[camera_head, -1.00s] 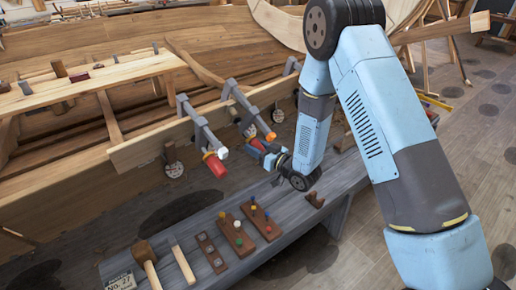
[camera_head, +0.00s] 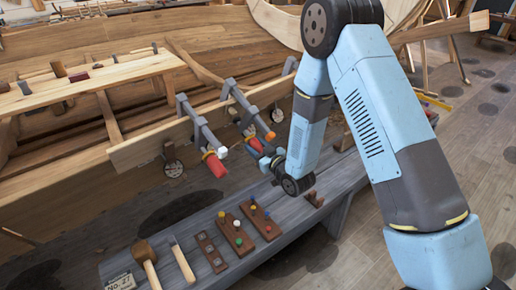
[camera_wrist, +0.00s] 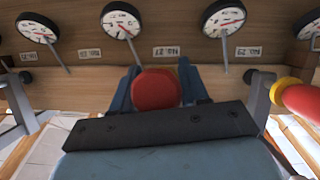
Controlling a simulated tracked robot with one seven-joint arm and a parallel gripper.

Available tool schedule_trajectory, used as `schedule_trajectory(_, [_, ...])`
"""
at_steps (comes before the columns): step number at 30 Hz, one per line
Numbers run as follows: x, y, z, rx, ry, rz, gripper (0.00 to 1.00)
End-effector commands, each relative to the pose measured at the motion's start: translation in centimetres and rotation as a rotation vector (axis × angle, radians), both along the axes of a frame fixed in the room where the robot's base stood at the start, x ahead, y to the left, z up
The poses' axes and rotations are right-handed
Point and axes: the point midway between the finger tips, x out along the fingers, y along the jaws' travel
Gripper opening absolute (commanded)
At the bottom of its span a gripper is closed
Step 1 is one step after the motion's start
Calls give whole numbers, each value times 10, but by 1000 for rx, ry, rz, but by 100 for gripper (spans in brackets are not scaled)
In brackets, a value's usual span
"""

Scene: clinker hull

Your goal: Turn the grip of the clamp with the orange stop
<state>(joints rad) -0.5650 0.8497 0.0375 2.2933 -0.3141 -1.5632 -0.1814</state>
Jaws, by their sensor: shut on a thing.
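The clamp with the orange stop (camera_head: 270,135) sits on the hull plank, the farther right of two clamps hanging there in the head view. Its red grip (camera_head: 255,144) is partly hidden by my gripper (camera_head: 262,151). In the wrist view the round red end of the grip (camera_wrist: 155,90) lies between the two blue fingers of my gripper (camera_wrist: 155,86), which are shut on it. The other clamp, with a white stop (camera_head: 222,152) and a red grip (camera_head: 216,167), is to the left. Its red grip with a yellow collar (camera_wrist: 303,101) appears at the right in the wrist view.
Several round dials (camera_wrist: 121,20) with number labels line the plank behind the grip. Below the clamps, the grey bench (camera_head: 190,225) holds a mallet (camera_head: 146,258), a chisel-like tool (camera_head: 181,260) and peg boards (camera_head: 236,232). The neighbouring clamp is close beside my gripper.

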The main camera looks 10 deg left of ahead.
Motion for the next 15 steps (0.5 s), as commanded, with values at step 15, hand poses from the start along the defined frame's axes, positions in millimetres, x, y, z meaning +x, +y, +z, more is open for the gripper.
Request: schedule_trajectory(15, [0,3,2,-95,-162,-109,14])
